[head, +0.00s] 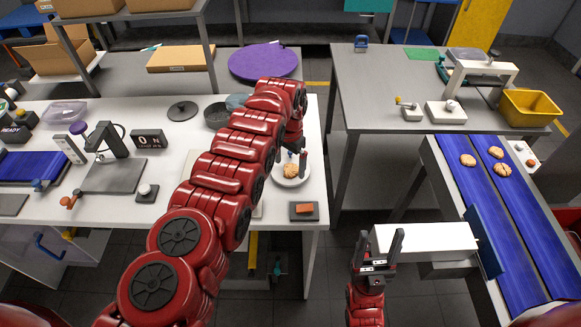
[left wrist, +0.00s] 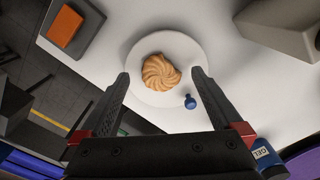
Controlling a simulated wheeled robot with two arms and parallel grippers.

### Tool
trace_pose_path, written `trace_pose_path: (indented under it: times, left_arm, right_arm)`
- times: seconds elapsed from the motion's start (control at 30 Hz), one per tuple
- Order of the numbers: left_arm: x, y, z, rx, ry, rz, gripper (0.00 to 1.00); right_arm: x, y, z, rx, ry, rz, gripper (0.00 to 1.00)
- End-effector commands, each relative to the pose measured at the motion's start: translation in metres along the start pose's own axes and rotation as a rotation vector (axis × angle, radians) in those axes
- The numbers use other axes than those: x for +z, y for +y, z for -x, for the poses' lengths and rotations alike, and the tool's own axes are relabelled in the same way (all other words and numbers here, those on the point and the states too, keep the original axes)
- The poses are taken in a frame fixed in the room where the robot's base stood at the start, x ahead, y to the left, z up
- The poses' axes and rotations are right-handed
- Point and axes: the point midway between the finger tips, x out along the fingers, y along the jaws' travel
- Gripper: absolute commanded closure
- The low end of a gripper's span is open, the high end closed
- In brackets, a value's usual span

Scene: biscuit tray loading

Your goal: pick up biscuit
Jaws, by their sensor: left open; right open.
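A golden swirled biscuit (head: 291,171) lies on a round white plate (head: 300,180) at the right edge of the white table. The left wrist view shows the biscuit (left wrist: 161,72) on the plate (left wrist: 187,48) between and beyond my left gripper's fingers. My left gripper (head: 296,160) is open and empty above the plate, partly hidden by its own arm in the head view. Several more biscuits (head: 496,152) lie on the blue conveyor belt (head: 490,195) at the right. My right gripper (head: 381,245) is open and empty, in front of a white box-shaped part beside the conveyor.
A small blue peg-like object (left wrist: 190,101) stands on the plate's rim side near the biscuit. A dark pad with an orange block (head: 304,208) lies near the plate. A yellow bin (head: 530,107) stands at the back right. Floor shows between the tables.

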Motion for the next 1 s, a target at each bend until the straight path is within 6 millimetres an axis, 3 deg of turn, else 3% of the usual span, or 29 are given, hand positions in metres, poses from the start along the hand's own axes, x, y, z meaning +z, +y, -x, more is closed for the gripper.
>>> trace_pose_path:
  times: [0.1,0.33,0.6,0.63,1.0]
  left_arm:
    - [0.0001,-0.0002,-0.0119,-0.001,0.001,0.0,0.0]
    - [0.0004,-0.0004,-0.0115,-0.001,0.001,0.001,0.0]
    - [0.0005,-0.0004,-0.0113,-0.001,0.0,0.001,0.49]
    - [0.0005,-0.0003,-0.0113,-0.001,0.0,0.001,0.5]
    - [0.0002,-0.0003,-0.0099,-0.001,0.0,0.001,0.51]
  right_arm:
    - [0.0007,-0.0002,0.0043,0.0,0.0,0.0,0.38]
    - [0.0006,-0.0002,0.0038,0.0,0.0,0.0,0.38]
    - [0.0006,-0.0002,0.0037,0.0,0.0,0.0,0.38]
    - [0.0006,-0.0002,0.0038,0.0,0.0,0.0,0.38]
    - [0.0008,-0.0002,0.0045,0.0,0.0,0.0,0.38]
